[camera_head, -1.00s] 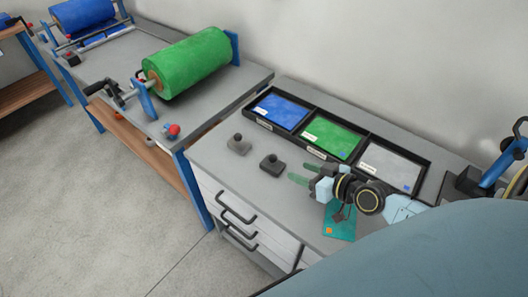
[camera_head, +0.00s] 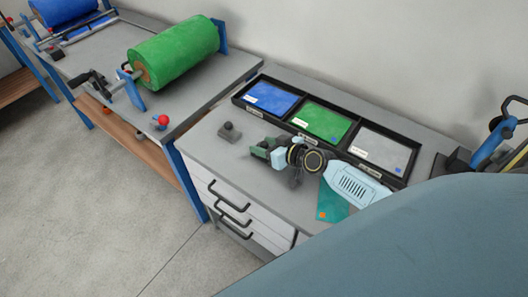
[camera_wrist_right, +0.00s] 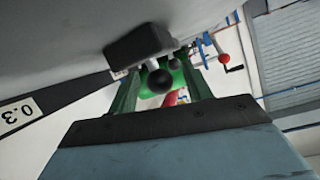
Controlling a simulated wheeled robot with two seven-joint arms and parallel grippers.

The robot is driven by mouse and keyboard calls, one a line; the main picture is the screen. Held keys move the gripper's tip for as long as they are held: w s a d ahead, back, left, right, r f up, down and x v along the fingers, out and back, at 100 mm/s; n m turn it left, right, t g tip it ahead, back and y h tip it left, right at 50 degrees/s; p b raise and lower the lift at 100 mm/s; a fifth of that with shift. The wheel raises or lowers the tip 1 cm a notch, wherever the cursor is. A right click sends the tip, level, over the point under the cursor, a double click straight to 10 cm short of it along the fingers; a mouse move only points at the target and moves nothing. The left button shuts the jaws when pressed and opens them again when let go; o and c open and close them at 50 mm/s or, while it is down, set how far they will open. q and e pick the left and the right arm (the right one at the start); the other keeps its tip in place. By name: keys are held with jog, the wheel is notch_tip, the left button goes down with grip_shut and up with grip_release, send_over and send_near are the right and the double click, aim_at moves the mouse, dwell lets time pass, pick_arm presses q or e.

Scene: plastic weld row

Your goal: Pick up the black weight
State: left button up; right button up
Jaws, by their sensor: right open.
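Two dark weights with round knobs belong to the grey cabinet top. One dark weight (camera_head: 229,133) stands free near its left edge. My right gripper (camera_head: 262,150) has come in from the right, low over the top. It is open, with its green fingers also in the wrist view (camera_wrist_right: 160,80). I cannot tell if they touch the knob. My left gripper is out of view.
A black tray (camera_head: 239,101) with blue, green and grey plates lies behind the gripper. A teal card (camera_head: 329,203) lies under the arm. The bench with a green roll (camera_head: 175,55) is at left. A blue-handled device (camera_head: 490,145) stands at right.

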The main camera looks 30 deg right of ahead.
jog(key=shift+w, duration=0.15)
grip_shut()
jog(key=shift+r, duration=0.1)
dwell(0.3)
